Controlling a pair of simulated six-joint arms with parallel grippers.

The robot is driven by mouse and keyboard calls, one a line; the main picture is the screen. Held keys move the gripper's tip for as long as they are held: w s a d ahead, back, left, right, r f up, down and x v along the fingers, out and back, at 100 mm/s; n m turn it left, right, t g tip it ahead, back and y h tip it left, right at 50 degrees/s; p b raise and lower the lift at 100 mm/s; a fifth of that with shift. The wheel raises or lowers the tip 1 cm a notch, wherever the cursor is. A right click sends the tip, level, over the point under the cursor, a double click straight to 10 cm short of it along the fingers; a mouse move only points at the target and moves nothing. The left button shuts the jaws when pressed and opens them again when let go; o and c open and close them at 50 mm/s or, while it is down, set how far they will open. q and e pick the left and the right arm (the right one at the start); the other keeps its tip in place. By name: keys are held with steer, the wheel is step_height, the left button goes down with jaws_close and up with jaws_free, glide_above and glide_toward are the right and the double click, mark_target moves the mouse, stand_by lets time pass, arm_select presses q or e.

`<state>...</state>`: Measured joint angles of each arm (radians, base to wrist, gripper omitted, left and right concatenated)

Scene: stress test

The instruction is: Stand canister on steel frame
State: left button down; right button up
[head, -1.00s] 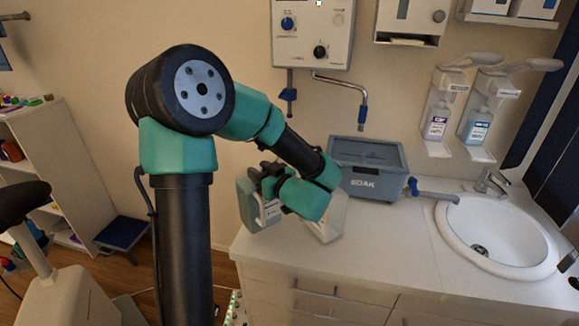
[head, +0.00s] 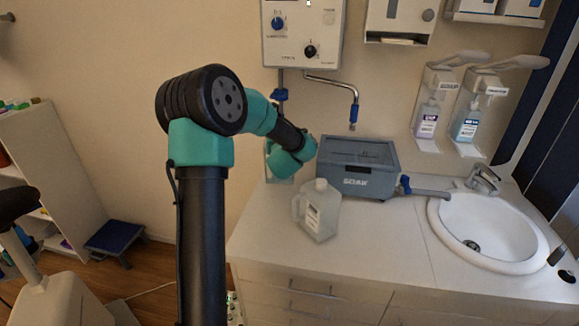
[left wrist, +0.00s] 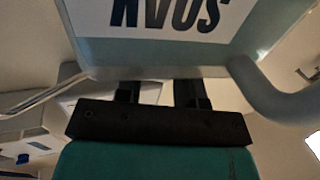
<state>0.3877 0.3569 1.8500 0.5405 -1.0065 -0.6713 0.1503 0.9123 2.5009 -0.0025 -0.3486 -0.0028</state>
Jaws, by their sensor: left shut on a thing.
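My left gripper (left wrist: 160,92) is shut on a canister (left wrist: 165,55). In the left wrist view the canister fills the top, with a grey-green body, a white label with large dark upside-down letters, and a curved part like a handle at the right. In the head view only a pale green bit of the canister (head: 279,163) shows behind my left wrist, near the wall at the back left of the counter. The gripper's fingers are hidden there. I cannot make out the steel frame for sure, and whether the canister touches anything below is hidden. My right gripper is not in view.
A whitish jug (head: 318,212) with a handle stands on the counter (head: 365,250). A grey lidded tub (head: 357,182) is behind it, close to my wrist. A sink (head: 490,236) is at the right. A wall unit (head: 302,25) with a spout hangs above. The counter's front middle is clear.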

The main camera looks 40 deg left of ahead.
arm_select(q)
steer(key=shift+w+a+m+t+h, duration=0.3)
steer(key=shift+w+a+t, duration=0.05)
steer(key=shift+w, duration=0.3)
steer(key=shift+w+a+m+t+h, duration=0.3)
steer(key=shift+w+a+t, duration=0.05)
steer(key=shift+w, duration=0.25)
steer(key=f+x, duration=0.1)
steer(key=x, duration=1.5)
steer(key=shift+s+a+f, duration=0.2)
steer(key=shift+s+a, duration=0.1)
steer(key=shift+f, duration=1.8)
